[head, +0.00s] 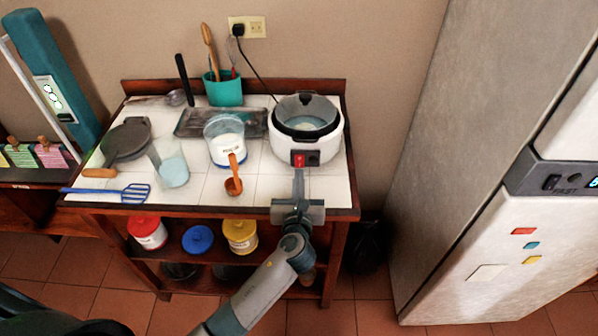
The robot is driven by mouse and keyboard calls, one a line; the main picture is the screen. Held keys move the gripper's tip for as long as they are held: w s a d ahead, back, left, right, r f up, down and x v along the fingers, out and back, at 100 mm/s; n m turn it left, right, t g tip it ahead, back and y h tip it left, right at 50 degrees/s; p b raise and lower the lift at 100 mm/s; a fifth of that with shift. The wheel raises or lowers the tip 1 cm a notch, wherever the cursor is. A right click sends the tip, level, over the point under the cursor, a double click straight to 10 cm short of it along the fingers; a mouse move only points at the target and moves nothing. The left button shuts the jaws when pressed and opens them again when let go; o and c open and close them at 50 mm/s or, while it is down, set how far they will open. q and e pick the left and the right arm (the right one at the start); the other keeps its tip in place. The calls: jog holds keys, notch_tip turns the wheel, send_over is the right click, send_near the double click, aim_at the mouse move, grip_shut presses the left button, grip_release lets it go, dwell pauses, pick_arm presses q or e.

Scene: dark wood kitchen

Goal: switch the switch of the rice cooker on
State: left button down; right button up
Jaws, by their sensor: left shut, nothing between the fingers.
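I cannot tell whether the fingertips touch the cooker or the switch's position. My right gripper is not in view.
A metal tray (193,123) and teal utensil pot (223,90) are behind. A cord runs to the wall outlet (256,27). A large fridge (470,230) stands to the right.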

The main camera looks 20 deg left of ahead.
pick_arm(q)
jog(key=shift+x, duration=0.85)
jog(key=shift+w+f, duration=0.1)
jog(key=shift+w, duration=0.05)
jog(key=shift+p, duration=0.3)
